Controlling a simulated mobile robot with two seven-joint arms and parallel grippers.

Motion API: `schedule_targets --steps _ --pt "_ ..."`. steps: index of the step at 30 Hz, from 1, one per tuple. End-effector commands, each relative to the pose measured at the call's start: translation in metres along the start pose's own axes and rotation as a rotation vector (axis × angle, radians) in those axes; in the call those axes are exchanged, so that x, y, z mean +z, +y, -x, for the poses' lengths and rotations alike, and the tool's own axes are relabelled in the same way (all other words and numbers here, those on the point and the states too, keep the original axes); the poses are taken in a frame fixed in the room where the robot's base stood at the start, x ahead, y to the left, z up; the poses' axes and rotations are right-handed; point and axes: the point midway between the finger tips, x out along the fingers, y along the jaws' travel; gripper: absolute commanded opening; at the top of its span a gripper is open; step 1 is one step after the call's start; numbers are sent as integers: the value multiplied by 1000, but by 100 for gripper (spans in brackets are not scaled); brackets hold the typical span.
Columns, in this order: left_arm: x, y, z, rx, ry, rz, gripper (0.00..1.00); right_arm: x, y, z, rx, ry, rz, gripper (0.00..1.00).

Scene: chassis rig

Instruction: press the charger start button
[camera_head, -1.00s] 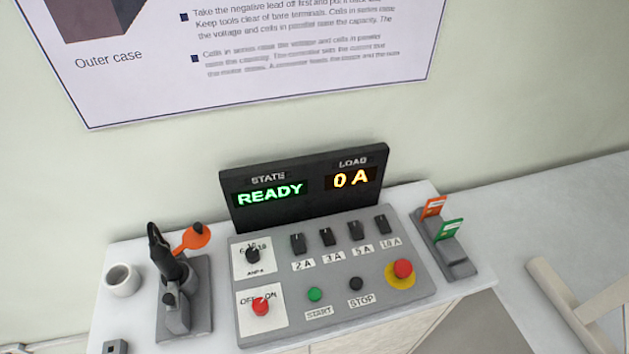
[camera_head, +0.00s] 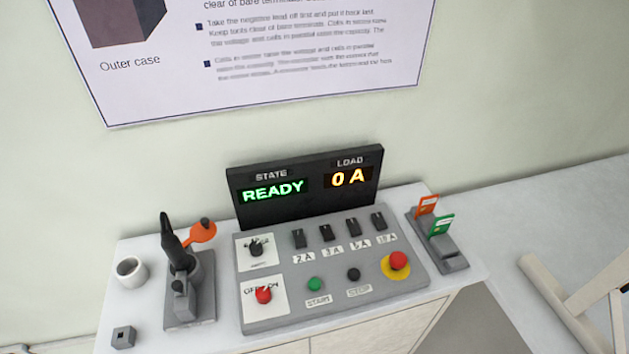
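The green start button (camera_head: 314,284) sits on the sloped grey control panel (camera_head: 345,301), above a label reading START. The black stop button (camera_head: 353,274) is to its right. The display (camera_head: 306,187) behind the panel reads STATE READY in green and LOAD 0 A in amber. A red rotary switch (camera_head: 263,295) marked OFF and ON is left of the start button. Neither of my grippers shows in the head view.
A red emergency knob (camera_head: 398,261) on a yellow base is at the panel's right. A black lever with an orange tag (camera_head: 202,231) stands left. A white cup (camera_head: 132,271) is at far left. A card holder (camera_head: 440,252) is on the right. A beige frame (camera_head: 572,306) stands lower right.

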Motion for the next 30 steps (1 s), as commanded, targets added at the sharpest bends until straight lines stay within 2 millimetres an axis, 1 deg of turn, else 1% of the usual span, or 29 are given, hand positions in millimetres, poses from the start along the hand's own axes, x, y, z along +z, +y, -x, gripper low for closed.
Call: schedule_targets --steps 1,3,30 --pt "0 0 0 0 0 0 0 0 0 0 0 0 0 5" --pt "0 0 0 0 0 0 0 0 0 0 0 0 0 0" --pt "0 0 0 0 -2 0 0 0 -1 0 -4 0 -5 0"
